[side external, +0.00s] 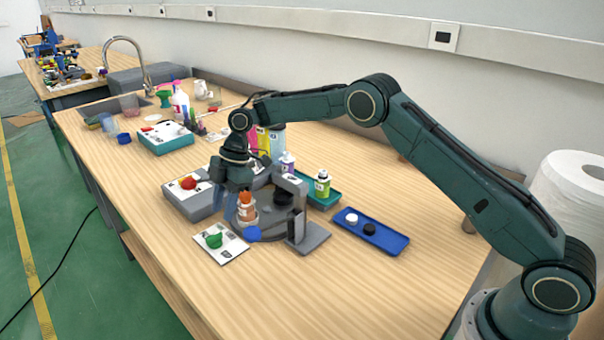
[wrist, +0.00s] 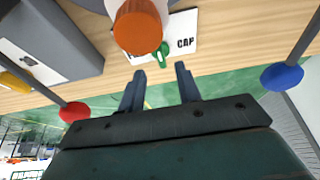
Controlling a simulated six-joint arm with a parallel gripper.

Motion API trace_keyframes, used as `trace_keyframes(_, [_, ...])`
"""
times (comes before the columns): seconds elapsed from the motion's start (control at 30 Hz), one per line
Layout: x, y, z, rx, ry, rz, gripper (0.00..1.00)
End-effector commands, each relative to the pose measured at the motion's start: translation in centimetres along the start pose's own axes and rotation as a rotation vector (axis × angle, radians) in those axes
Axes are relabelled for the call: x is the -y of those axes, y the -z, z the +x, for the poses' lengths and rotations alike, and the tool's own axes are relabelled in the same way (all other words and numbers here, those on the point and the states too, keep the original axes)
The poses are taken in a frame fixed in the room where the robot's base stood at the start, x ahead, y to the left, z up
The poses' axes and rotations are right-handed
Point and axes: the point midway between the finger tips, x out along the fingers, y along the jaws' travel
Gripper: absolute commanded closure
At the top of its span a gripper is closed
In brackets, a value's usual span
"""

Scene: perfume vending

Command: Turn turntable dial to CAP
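A green dial (side external: 214,240) sits on a white card (side external: 240,251) at the front of the machine. The wrist view shows the dial (wrist: 161,54) and the card (wrist: 189,30), whose right side reads CAP; its other lettering is mostly covered. I cannot tell exactly which mark the dial points at. My gripper (side external: 238,213) points down above the machine, close to an orange-capped bottle (side external: 246,198). In the wrist view my gripper (wrist: 160,80) is open with nothing between its fingers. The orange cap (wrist: 138,25) partly covers the card there.
A blue ball knob (side external: 252,234) is right of the card. A grey box with a red knob (side external: 188,183) stands to the left. The front table area is clear.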

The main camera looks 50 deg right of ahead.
Motion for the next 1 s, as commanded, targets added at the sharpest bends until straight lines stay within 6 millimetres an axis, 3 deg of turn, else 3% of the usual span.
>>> trace_keyframes(0.2, [0.1,0.0,3.3,0.000,0.002,-0.001,0.66])
trace_keyframes(0.4, [0.0,0.0,5.3,0.000,0.001,-0.002,0.66])
trace_keyframes(0.87, [0.0,0.0,6.0,0.000,-0.001,-0.001,0.66])
trace_keyframes(1.0, [0.0,0.0,6.0,0.000,-0.001,-0.001,0.94])
